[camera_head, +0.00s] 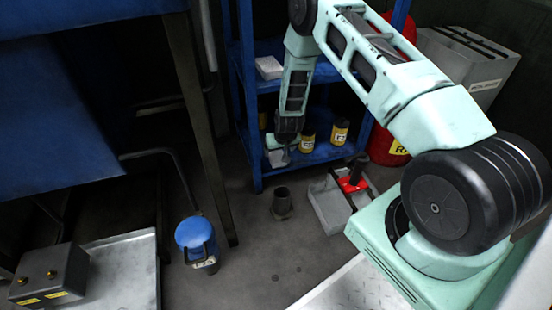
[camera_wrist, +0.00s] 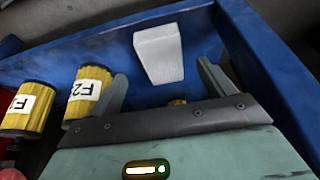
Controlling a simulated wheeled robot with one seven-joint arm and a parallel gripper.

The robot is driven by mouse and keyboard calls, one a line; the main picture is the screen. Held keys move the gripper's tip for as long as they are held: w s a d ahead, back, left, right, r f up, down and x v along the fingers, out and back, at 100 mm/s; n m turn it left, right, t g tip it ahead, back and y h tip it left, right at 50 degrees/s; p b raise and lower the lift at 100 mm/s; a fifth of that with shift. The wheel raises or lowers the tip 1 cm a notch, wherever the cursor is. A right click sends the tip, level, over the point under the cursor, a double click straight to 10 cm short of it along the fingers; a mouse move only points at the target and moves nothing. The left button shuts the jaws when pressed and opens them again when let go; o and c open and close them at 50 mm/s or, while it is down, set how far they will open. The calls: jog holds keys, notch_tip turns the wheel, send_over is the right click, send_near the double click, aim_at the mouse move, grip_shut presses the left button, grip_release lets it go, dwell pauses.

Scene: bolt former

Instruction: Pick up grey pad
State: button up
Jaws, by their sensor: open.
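The grey pad (camera_wrist: 160,55) is a pale, wedge-shaped block on the blue shelf in the wrist view. A pale patch of it seems to show beside my gripper on the lower shelf in the head view (camera_head: 277,158). My gripper (camera_wrist: 162,78) is open, with one finger to the left of the pad and one to the right. The pad lies ahead of and between the fingers, and I see no contact. In the head view my gripper (camera_head: 281,146) reaches down into the lower shelf, and its fingers are small there.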

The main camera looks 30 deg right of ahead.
aim_at(277, 157)
jog(key=f+b, duration=0.3)
jog(key=f, duration=0.1)
jog(key=shift+w, duration=0.3)
jog(key=shift+w+f, duration=0.3)
jog(key=shift+f, duration=0.05)
jog(key=shift+r, duration=0.1)
jog(key=c, duration=1.1)
